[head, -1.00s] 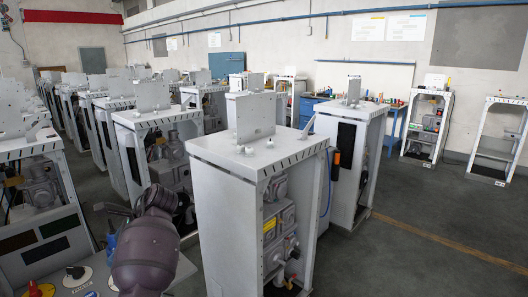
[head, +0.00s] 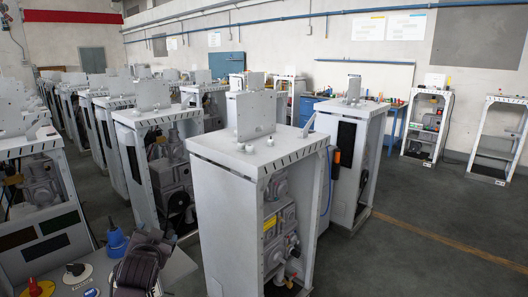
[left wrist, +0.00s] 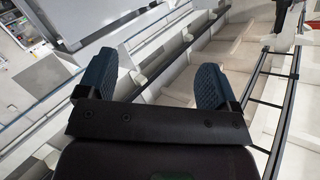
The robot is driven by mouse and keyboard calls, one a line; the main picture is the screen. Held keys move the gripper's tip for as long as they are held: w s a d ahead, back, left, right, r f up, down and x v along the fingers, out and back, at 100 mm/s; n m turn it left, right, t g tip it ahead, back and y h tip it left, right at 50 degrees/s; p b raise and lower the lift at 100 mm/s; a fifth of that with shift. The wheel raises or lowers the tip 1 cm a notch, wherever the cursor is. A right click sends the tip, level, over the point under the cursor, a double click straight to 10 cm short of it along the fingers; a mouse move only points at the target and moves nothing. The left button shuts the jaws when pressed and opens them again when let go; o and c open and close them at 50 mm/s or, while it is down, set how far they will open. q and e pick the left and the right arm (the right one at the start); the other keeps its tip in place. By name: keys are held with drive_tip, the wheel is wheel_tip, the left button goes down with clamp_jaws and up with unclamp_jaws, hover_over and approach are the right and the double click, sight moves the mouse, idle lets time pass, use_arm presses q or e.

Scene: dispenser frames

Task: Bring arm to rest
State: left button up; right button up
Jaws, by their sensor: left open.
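My left gripper (left wrist: 158,88) shows in the left wrist view. Its two dark blue ribbed fingers stand wide apart with nothing between them. Beyond them are pale, blurred structures that I cannot name. In the head view a dark part of my arm (head: 143,262) is low at the left of centre, beside the nearest white dispenser frame (head: 222,190). No fingertips show in the head view. My right gripper is in neither view.
More dispenser frames (head: 355,112) stand to the right and in rows at the left. A grey panel with a red knob (head: 38,288) and a blue item (head: 116,242) is at the lower left. The floor (head: 420,240) at the right is clear.

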use_arm(q)
drive_tip(key=s+f+n+g+h, duration=0.1)
drive_tip(key=s+f, duration=0.7)
drive_tip(key=s, duration=0.3)
drive_tip(key=s+f+n+g+b, duration=0.1)
drive_tip(key=s+f, duration=0.8)
drive_tip(key=s, duration=0.3)
drive_tip(key=s+f+g+h+b, duration=0.1)
drive_tip(key=s+f, duration=0.7)
drive_tip(key=s, duration=0.3)
drive_tip(key=shift+s+d+f+n+g+h, duration=0.3)
drive_tip(key=shift+s+d+n+g, duration=0.05)
drive_tip(key=shift+d+n+g, duration=0.05)
